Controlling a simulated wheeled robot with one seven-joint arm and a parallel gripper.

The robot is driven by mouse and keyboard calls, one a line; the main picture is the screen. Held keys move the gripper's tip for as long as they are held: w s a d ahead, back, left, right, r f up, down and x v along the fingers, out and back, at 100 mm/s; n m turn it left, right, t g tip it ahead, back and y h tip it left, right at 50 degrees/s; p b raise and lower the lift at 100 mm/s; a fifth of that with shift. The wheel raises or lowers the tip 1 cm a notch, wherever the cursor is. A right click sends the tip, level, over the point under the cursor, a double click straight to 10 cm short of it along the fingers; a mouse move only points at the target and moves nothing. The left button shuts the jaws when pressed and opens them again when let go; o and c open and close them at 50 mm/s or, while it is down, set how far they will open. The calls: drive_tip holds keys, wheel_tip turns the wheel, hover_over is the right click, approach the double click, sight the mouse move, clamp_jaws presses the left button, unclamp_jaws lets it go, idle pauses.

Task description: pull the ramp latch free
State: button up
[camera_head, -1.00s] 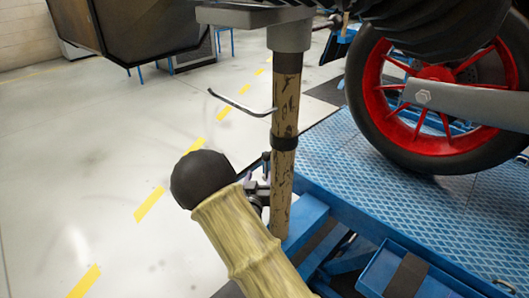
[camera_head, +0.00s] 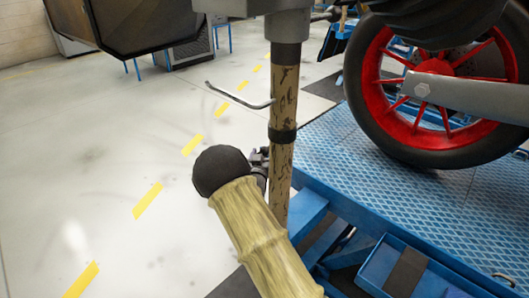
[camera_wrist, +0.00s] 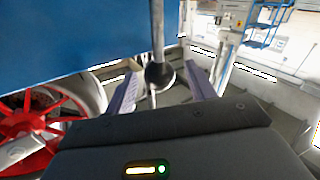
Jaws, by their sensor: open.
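In the wrist view, a thin grey rod ending in a dark round knob (camera_wrist: 159,75) comes down from above; it looks like the latch handle. My gripper (camera_wrist: 163,72) is open, with one pale purple finger on each side of the knob and gaps visible on both sides. I cannot tell how deep the knob lies between the fingers. In the head view, only a small dark part of my gripper end (camera_head: 259,158) shows, mostly hidden behind my arm. The knob cannot be made out there.
A blue tread-plate platform (camera_head: 345,150) carries a motorcycle with a red-spoked wheel (camera_head: 418,108). A blue tray (camera_head: 440,285) is at lower right. A thin bent metal rod (camera_head: 235,97) sticks out at mid-height. A large dark cabinet (camera_head: 130,30) stands at back left. The left floor is clear.

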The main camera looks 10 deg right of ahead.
drive_tip(key=shift+x, duration=0.9)
